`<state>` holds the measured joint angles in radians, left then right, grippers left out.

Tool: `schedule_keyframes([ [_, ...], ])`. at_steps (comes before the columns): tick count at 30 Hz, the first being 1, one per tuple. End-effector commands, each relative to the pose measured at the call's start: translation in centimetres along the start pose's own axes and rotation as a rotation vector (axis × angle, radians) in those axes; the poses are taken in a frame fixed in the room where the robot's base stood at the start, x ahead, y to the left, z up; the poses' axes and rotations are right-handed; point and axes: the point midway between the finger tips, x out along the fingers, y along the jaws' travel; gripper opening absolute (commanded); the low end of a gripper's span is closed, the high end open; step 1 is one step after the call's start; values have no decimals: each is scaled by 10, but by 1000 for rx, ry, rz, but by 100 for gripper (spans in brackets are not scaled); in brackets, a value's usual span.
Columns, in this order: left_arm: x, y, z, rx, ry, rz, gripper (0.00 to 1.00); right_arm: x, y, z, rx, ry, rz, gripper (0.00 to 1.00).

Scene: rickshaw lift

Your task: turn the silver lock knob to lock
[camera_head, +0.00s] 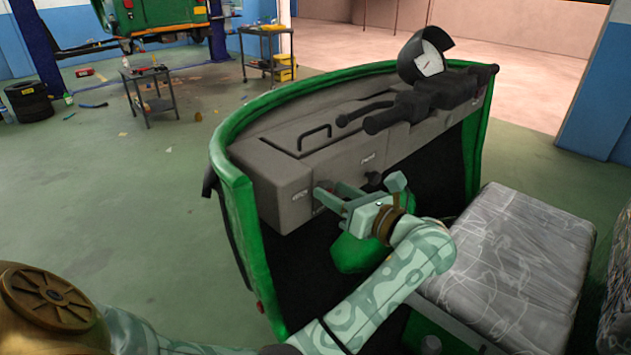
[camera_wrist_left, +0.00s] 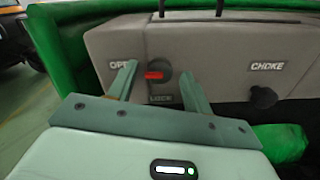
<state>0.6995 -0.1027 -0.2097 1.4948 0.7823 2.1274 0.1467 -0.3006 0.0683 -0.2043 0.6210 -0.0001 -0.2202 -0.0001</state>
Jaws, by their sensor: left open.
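The lock knob (camera_wrist_left: 158,76) is a small round grey knob with a red mark, on the grey dashboard panel. Its red mark lies level, pointing left toward the partly covered OPEN label; the LOCK label (camera_wrist_left: 160,99) is below it. My left gripper (camera_head: 329,194) is at the front of the panel, with its fingers toward it. In the left wrist view its two fingers stand apart, one on each side of the knob. I cannot tell whether either finger touches it. In the head view the knob is mostly hidden by the fingers. My right gripper is not in view.
A black choke knob (camera_wrist_left: 263,97) sticks out of the panel to the right. The green cab shell (camera_head: 238,190) curves around the dashboard (camera_head: 280,165). Black handlebars (camera_head: 430,98) and a gauge (camera_head: 428,60) are above. A plastic-wrapped seat (camera_head: 520,250) is at the right.

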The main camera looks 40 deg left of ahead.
Motion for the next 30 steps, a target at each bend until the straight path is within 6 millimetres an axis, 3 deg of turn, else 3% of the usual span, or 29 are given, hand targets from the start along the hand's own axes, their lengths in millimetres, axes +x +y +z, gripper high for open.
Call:
schedule_keyframes([
  [12, 1, 0, 0, 1, -1, -1, 50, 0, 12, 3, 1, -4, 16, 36],
  [17, 1, 0, 0, 1, -1, -1, 6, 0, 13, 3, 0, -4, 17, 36],
  [30, 1, -2, -3, -65, 1, -2, 5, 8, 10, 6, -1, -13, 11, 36],
])
